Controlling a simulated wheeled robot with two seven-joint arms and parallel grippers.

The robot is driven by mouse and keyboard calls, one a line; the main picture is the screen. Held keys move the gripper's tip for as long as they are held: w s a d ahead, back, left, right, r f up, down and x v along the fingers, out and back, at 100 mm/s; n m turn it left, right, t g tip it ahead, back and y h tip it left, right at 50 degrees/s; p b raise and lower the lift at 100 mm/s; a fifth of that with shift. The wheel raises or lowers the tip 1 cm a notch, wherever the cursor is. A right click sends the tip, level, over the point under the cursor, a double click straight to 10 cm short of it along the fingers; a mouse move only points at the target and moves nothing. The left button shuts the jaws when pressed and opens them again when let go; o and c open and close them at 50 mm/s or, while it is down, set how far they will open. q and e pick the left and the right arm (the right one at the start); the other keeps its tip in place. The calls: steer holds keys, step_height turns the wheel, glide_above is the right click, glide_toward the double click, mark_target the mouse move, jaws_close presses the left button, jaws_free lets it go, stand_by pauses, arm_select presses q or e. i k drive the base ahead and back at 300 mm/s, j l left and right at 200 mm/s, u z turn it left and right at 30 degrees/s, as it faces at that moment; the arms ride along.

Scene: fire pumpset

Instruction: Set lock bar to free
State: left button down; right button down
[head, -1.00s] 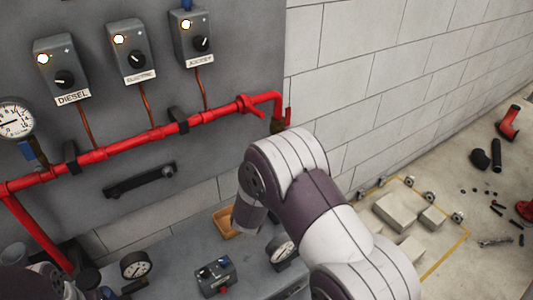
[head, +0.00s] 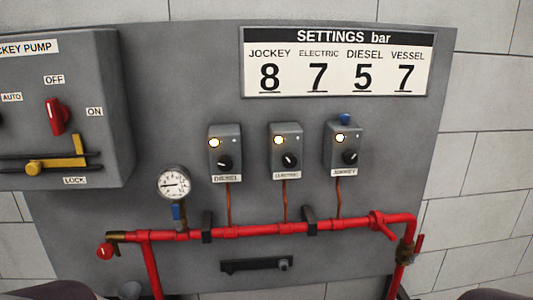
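The lock bar (head: 52,164) is on the lower front of the grey jockey pump box (head: 108,75) at the left. It shows a yellow horizontal piece with a rounded knob, lying along dark rails, and a yellow upright at its right end. A LOCK label (head: 75,180) sits below that right end. The box's left side is cut off by the picture edge. A red selector knob (head: 57,117) above the bar stands roughly upright below the OFF label. Neither gripper shows; only dark parts of my arms appear at the bottom corners.
Three small grey pressure switch boxes, diesel (head: 225,152), electric (head: 285,150) and jockey (head: 343,148), stand above the red pipe (head: 260,230). A gauge (head: 173,183) and a settings sign (head: 337,62) are on the panel. Open space lies before the panel.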

mark_target(34, 168)
steer(key=u, duration=1.35)
